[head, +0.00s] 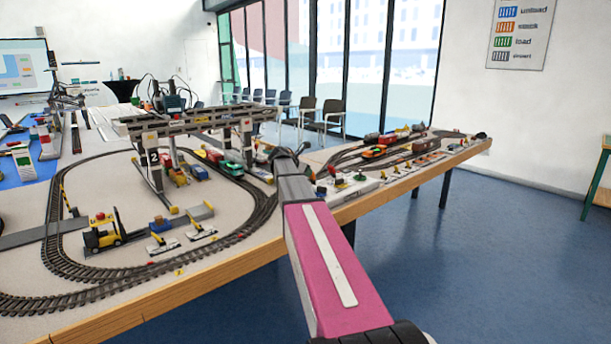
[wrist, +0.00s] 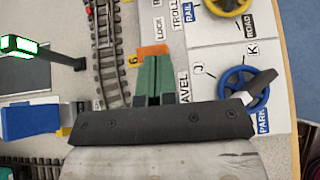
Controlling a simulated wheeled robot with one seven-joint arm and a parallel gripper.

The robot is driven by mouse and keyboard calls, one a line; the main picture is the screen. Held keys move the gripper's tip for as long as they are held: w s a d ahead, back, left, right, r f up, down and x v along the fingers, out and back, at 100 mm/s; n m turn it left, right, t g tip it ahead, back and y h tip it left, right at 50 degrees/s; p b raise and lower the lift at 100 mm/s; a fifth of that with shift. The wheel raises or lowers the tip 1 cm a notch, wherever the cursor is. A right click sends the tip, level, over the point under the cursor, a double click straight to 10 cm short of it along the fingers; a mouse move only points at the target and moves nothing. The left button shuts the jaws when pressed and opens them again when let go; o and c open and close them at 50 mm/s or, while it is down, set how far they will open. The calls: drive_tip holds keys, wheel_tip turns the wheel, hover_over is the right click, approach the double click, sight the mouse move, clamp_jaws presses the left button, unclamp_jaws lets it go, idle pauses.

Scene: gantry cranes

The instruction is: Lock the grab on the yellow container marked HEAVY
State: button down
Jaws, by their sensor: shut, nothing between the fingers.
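My gripper (wrist: 153,75) is shut and empty in the wrist view, its green fingers together over the control panel (wrist: 215,60). An orange part (wrist: 153,50) lies at the fingertips, close to the label LOCK (wrist: 158,25); I cannot tell whether they touch. In the head view my gripper (head: 284,154) is at the table edge, small and partly hidden by my arm. The gantry crane (head: 190,122) marked 2 stands over the tracks to its left. Small coloured loads sit under it, but no HEAVY marking is readable. The grab cannot be made out.
The panel has a blue wheel (wrist: 243,88) marked PARK, K and J, and a yellow wheel (wrist: 228,4) marked RAIL and ROAD. A track (wrist: 109,55) runs left of my fingers.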

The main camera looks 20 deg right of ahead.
drive_tip(key=d+y, duration=0.1)
drive_tip(key=w+d+r+y, duration=0.1)
drive_tip(key=shift+g+y, duration=0.3)
drive_tip(key=shift+g, duration=0.1)
drive_tip(key=shift+w+d+r+g+y, duration=0.1)
drive_tip(key=shift+w+d+g+y, duration=0.1)
drive_tip(key=shift+d+y, duration=0.3)
drive_tip(key=shift+w+d+r+g+y, duration=0.1)
drive_tip(key=shift+d+g+y, duration=0.1)
drive_tip(key=shift+d+y, duration=0.3)
drive_tip(key=shift+s+a, duration=0.15)
drive_tip(key=shift+a, duration=0.05)
drive_tip(key=shift+r, duration=0.1)
drive_tip(key=shift+r, duration=0.65)
